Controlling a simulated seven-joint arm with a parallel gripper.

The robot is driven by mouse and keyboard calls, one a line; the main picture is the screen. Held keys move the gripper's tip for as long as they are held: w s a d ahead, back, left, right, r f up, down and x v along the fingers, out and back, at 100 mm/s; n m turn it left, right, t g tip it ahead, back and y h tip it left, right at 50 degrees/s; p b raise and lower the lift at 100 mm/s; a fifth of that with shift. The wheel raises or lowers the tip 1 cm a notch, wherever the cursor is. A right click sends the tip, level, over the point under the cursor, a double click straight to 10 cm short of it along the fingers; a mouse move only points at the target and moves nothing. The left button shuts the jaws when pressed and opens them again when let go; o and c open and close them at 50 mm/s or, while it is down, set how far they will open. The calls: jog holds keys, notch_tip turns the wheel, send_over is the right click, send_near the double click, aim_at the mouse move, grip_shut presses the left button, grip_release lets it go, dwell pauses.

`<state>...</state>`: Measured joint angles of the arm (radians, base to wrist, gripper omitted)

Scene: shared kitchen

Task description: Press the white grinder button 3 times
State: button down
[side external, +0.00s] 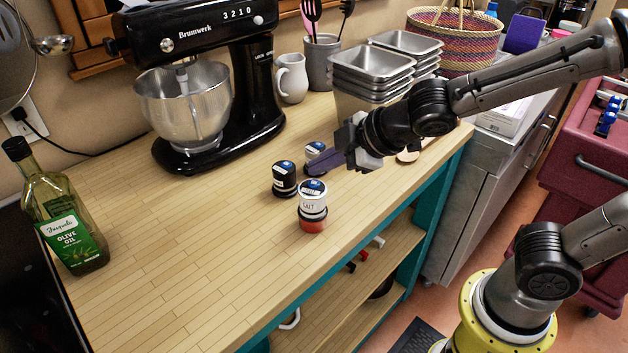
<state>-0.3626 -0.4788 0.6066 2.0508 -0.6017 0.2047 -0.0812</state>
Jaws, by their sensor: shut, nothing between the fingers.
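The white grinder (312,204), with dark lettering that seems to read SALT, stands upright on the wooden counter (190,250). It has a blue and dark cap on top and a red base. My gripper (314,167) is shut and empty. In the picture its fingertips are just above the white grinder's cap, pointing left. I cannot tell the exact gap between fingertips and cap; no contact is clear.
A black grinder (285,180) stands close at the left, and another dark one (315,150) is behind the fingers, partly hidden. A black stand mixer (250,100), steel pans (372,70) and an olive oil bottle (62,215) stand around. The front-left counter is clear.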

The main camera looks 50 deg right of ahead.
aim_at(322, 185)
notch_tip(322, 185, up, 6)
dwell(0.6)
dwell(0.4)
jog(key=s+d+r+m+h, duration=0.25)
jog(key=s+d+m, duration=0.35)
jog(key=s+d, duration=0.4)
jog(key=s+d+f+m+g, duration=0.1)
jog(key=s+f+m+g, duration=0.2)
jog(key=s, duration=0.7)
notch_tip(322, 185, down, 3)
jog(key=shift+f+m+y, duration=0.1)
jog(key=shift+m+y, duration=0.25)
jog(key=shift+m, duration=0.85)
